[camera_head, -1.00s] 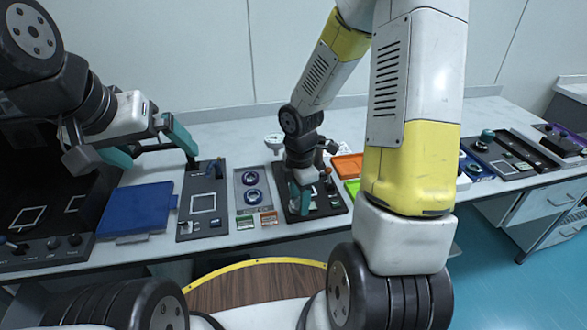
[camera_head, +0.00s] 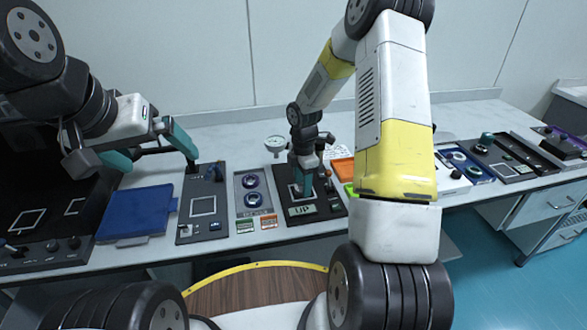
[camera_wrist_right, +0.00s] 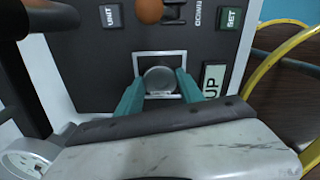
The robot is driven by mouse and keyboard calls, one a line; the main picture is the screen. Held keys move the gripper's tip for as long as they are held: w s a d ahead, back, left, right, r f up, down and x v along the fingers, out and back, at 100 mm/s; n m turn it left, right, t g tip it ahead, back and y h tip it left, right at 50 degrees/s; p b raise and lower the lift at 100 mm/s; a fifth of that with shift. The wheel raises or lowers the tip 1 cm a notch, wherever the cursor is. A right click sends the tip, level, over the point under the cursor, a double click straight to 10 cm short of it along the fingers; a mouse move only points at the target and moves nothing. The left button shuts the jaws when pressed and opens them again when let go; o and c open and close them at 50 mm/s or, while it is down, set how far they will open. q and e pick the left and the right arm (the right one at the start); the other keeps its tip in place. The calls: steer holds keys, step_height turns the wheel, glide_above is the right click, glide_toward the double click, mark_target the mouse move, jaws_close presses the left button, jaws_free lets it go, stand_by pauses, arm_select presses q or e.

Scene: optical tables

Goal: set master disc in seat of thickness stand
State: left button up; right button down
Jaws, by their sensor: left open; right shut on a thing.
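A grey round disc (camera_wrist_right: 160,79), the master disc by its look, sits between the teal fingers of my right gripper (camera_wrist_right: 159,84), which is shut on it. It lies over the white square outline (camera_wrist_right: 161,55) on the black stand panel (camera_wrist_right: 100,80); whether it touches the panel I cannot tell. In the head view my right gripper (camera_head: 302,187) points down over the thickness stand (camera_head: 330,207), and the disc is hidden there. My left gripper (camera_head: 160,154) is open and empty, left of the stand, above the bench.
A plate marked UP (camera_head: 301,210) is at the stand's front. An orange bin (camera_head: 343,168) stands behind right. A round dial (camera_head: 275,143) stands behind.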

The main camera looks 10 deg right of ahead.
steer(key=c, duration=0.7)
jaws_free()
steer(key=shift+f, duration=0.1)
steer(key=shift+c, duration=0.2)
steer(key=s+r+m+t, duration=0.1)
steer(key=s+r+m, duration=0.1)
steer(key=r, duration=0.8)
steer(key=s+r+m, duration=0.2)
steer(key=s+r, duration=0.1)
steer(key=r, duration=0.8)
steer(key=s+a+r+m+t+y, duration=0.1)
steer(key=s+r+m+t, duration=0.1)
steer(key=s+r+m, duration=0.3)
steer(key=s+a+r+m+t+y, duration=0.1)
steer(key=s+r+m+t, duration=0.2)
steer(key=s+m, duration=0.8)
steer(key=s+r, duration=0.2)
steer(key=s, duration=0.1)
steer(key=shift+s+a+r, duration=0.15)
steer(key=shift+r, duration=0.25)
